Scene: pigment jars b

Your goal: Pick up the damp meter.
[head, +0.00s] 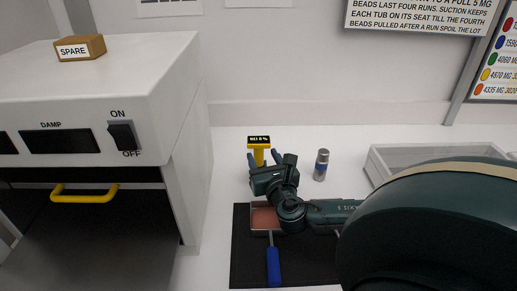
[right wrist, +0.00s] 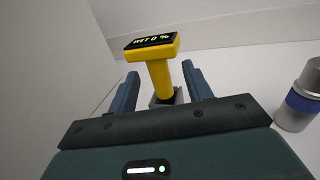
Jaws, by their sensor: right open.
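The damp meter (head: 259,146) is yellow with a black display on top, and it stands upright on the white bench beyond the black mat. It also shows in the right wrist view (right wrist: 159,72), where its display reads "WET 0 %". My right gripper (head: 262,163) is open around the meter's stem. In the right wrist view its two blue fingers (right wrist: 161,88) stand on either side of the yellow stem, with gaps showing. The meter's lower end is partly hidden by the gripper. My left gripper is not in view.
A small grey jar with a blue band (head: 321,166) stands right of the gripper. A blue-handled tool (head: 273,266) and a tray of reddish material (head: 264,217) lie on the black mat (head: 247,272). A clear-walled box (head: 384,161) is at right, a white oven-like unit (head: 172,115) at left.

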